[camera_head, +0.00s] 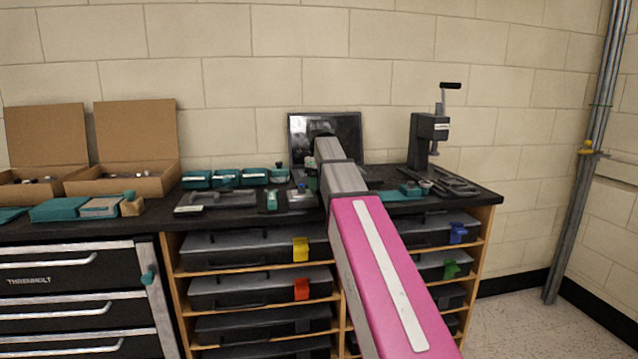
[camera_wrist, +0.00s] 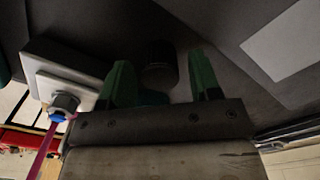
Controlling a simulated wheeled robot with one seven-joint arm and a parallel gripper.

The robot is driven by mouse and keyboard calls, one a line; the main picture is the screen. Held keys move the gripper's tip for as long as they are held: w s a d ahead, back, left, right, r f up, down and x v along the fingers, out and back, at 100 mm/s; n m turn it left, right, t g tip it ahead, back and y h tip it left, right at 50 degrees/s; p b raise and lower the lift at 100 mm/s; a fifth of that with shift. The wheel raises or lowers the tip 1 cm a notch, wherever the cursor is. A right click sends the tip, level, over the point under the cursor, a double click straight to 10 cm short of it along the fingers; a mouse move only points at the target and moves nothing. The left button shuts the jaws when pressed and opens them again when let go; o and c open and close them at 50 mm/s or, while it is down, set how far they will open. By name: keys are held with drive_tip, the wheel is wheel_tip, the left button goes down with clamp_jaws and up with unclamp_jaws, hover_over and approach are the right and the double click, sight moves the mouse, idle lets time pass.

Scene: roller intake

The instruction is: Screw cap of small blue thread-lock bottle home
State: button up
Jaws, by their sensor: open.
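In the wrist view my gripper (camera_wrist: 160,58) has two green fingers standing apart, with a gap between them. A short dark round piece (camera_wrist: 160,76) shows between the fingers; no contact with either finger is visible. It is too dark to tell whether it is the bottle's cap. To the left, a small blue part (camera_wrist: 57,117) sits by a grey round or hex piece (camera_wrist: 65,102), beside a pale block (camera_wrist: 62,84). I cannot tell whether this is the thread-lock bottle. In the head view my arm reaches over the bench and hides the gripper; no bottle is clear there.
The dark bench top (camera_head: 490,194) holds several teal boxes (camera_head: 226,178), a black screen (camera_head: 350,125) at the back and a lever press (camera_head: 430,130) at the right. Open cardboard boxes (camera_head: 135,140) stand at the left. Drawers and shelved cases fill the space below.

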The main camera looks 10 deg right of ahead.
drive_tip(key=c, duration=1)
drive_tip(key=shift+r, duration=3.5)
drive_tip(key=shift+c, duration=0.2)
